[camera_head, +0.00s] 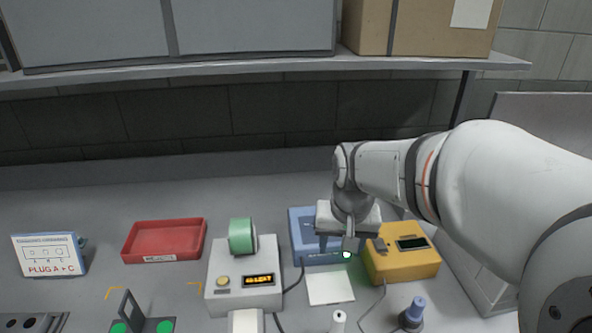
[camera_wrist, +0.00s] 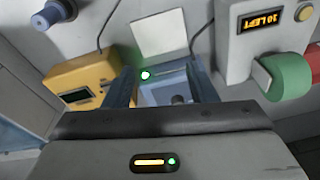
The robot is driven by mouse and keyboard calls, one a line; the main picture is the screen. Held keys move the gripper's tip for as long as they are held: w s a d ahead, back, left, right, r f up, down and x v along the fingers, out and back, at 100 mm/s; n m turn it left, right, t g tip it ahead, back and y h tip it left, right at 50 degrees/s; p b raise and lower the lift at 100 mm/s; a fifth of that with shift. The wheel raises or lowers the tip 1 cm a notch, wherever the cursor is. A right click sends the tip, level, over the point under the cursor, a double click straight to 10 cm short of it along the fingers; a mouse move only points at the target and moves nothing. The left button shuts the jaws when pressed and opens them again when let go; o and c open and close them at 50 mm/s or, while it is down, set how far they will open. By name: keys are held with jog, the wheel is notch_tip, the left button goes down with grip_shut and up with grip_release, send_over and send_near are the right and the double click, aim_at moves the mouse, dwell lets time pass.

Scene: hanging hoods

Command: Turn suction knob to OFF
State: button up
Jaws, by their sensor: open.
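A blue box (camera_head: 299,226) stands on the bench below my gripper (camera_head: 337,244). A green light (camera_head: 346,254) glows at its front edge and also shows in the wrist view (camera_wrist: 145,75). In the wrist view, a small grey knob-like part (camera_wrist: 178,99) shows on the blue box (camera_wrist: 163,94), between my fingers. I cannot read a label or tell its setting. My gripper (camera_wrist: 163,78) is open and points down, its fingers on either side of the box's middle. Contact cannot be told. The head view hides the knob-like part behind my gripper.
A yellow box (camera_head: 412,265) with a display stands close on the right. A grey box (camera_head: 230,293) with a lit display and a green roll (camera_head: 242,236) stands on the left. A white sheet (camera_head: 330,286) lies in front. A red tray (camera_head: 163,240) is farther left.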

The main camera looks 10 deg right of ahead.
jog(key=w+m+p, duration=0.1)
jog(key=w+p, duration=0.1)
jog(key=w, duration=0.4)
jog(key=w+f+m+g+p, duration=0.1)
jog(key=w+m+p, duration=0.1)
jog(key=w, duration=0.4)
jog(key=w+m+p, duration=0.1)
jog(key=w, duration=0.4)
jog(key=shift+w+d+f+p, duration=0.25)
jog(key=shift+w+f+p, duration=0.15)
jog(key=shift+w+f+m, duration=0.3)
jog(key=shift+w+f, duration=0.15)
jog(key=shift+f, duration=0.05)
notch_tip(320, 180, down, 8)
jog(key=shift+w+a+r+p, duration=0.15)
jog(key=shift+r+p, duration=0.1)
jog(key=shift+p, duration=0.5)
jog(key=shift+c, duration=0.4)
jog(key=c, duration=0.9)
